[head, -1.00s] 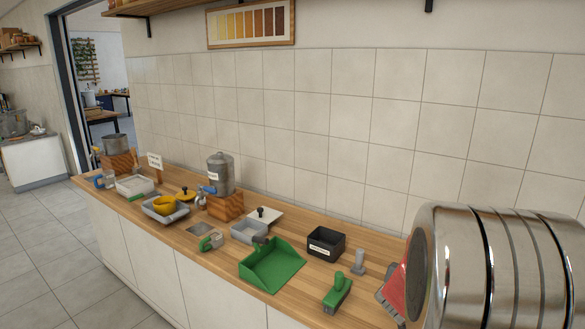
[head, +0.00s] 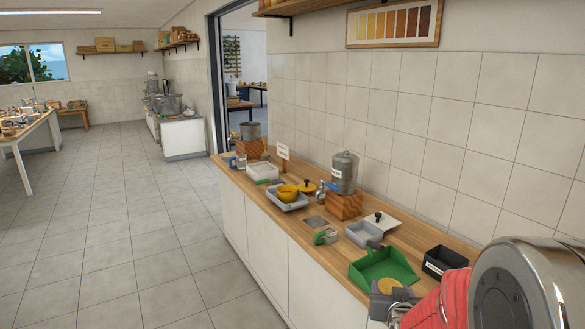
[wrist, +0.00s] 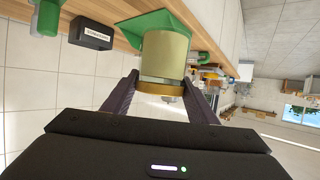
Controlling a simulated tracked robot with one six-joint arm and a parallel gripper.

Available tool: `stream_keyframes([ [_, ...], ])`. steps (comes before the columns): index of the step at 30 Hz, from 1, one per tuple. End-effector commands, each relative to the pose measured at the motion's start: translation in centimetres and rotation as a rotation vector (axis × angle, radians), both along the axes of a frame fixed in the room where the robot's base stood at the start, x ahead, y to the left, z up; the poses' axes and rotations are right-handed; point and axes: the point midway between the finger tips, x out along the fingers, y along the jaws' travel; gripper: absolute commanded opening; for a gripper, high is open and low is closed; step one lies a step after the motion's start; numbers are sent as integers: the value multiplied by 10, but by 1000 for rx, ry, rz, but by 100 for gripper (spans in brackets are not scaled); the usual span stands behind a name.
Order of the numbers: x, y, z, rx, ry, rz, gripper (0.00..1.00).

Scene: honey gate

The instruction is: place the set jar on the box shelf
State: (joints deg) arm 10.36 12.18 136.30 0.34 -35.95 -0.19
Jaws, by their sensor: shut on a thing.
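My gripper (wrist: 163,100) is shut on a jar (wrist: 165,55) with pale yellow-green contents and a gold lid. In the head view my gripper (head: 393,298) is at the lower right, near the front of the counter; the gold lid (head: 390,285) shows there and the jar's body is hidden. Two wall shelves with boxes are far off at the back left: a long shelf (head: 88,53) on the far wall, with brown cartons (head: 105,44) and smaller items, and a shorter shelf (head: 168,46) beside the doorway. I cannot tell which is the box shelf.
Open tiled floor (head: 120,235) lies left. A table (head: 30,128) stands far left.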

Motion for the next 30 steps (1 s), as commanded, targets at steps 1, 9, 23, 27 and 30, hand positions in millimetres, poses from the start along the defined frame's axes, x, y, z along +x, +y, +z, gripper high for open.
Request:
stream_keyframes([
  [1,3,20,0,0,-2,37,18],
  [9,9,92,-3,0,-2,158,18],
  [23,10,109,-3,-1,-3,185,18],
  [27,10,109,-3,-1,-3,185,18],
  [30,10,109,-3,-1,-3,185,18],
])
